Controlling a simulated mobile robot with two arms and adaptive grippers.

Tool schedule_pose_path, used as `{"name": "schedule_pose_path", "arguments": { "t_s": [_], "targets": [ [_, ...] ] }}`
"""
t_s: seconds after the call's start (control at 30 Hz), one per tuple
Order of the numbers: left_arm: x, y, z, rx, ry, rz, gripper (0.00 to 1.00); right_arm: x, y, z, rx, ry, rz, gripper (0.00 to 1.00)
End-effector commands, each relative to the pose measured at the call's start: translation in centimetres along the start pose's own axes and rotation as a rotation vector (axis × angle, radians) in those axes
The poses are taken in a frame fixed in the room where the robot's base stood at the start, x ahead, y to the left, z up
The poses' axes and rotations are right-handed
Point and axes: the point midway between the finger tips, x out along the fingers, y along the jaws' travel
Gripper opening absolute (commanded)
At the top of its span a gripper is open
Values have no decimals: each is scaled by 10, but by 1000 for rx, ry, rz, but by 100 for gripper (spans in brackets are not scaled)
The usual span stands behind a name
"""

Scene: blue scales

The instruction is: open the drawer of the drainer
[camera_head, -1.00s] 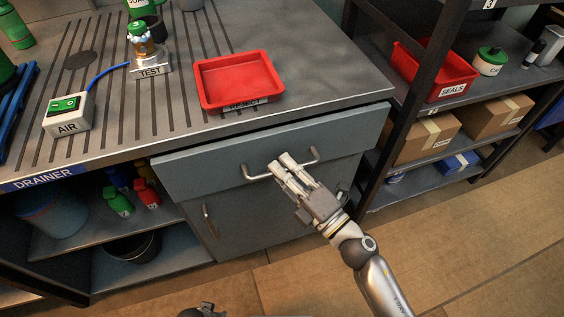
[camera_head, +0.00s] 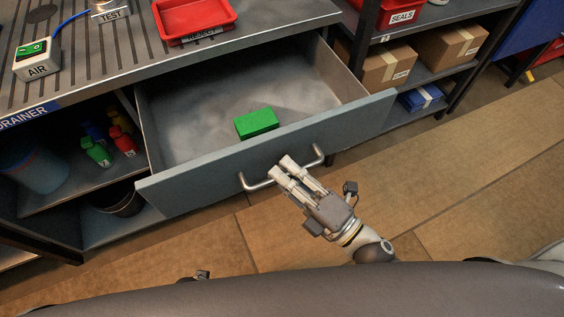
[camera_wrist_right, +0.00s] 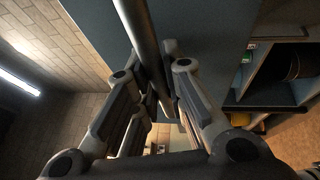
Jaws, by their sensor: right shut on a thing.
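The drainer's drawer (camera_head: 200,174) is pulled well out from under the drainer top (camera_head: 110,72). Its inside is bare grey metal, with a green box (camera_head: 256,122) lying near the front panel. My right gripper (camera_head: 283,167) is shut on the drawer's bar handle (camera_head: 258,186) at about its middle. In the right wrist view the handle (camera_wrist_right: 137,30) runs between the fingers (camera_wrist_right: 158,75) of that gripper. My left gripper is not clearly in view; a small dark part at the bottom edge of the head view cannot be made out.
A red tray (camera_head: 195,18) and the AIR switch box (camera_head: 37,60) stand on the drainer top. Bottles (camera_head: 97,152) and a blue bucket (camera_head: 35,170) are on the open shelf at left. A rack with cardboard boxes (camera_head: 450,45) stands at right. The floor in front is clear.

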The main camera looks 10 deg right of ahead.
Motion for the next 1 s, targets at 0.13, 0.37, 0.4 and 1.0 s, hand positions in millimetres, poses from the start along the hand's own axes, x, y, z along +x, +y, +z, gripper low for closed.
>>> {"name": "schedule_pose_path", "arguments": {
  "t_s": [0.13,0.37,0.4,1.0],
  "targets": [
    [0,0,-1,-1,0,-1,40,-5,0,-2,1,0,-2,0],
    [0,-2,-5,-2,6,-3,40,-6,0,-2,0,0,-1,0],
    [0,-2,-6,-3,7,-3,40,-6,0,-2,0,0,-1,0],
    [0,0,-3,-3,7,0,40,-5,1,-2,0,0,0,21]
  ]
}}
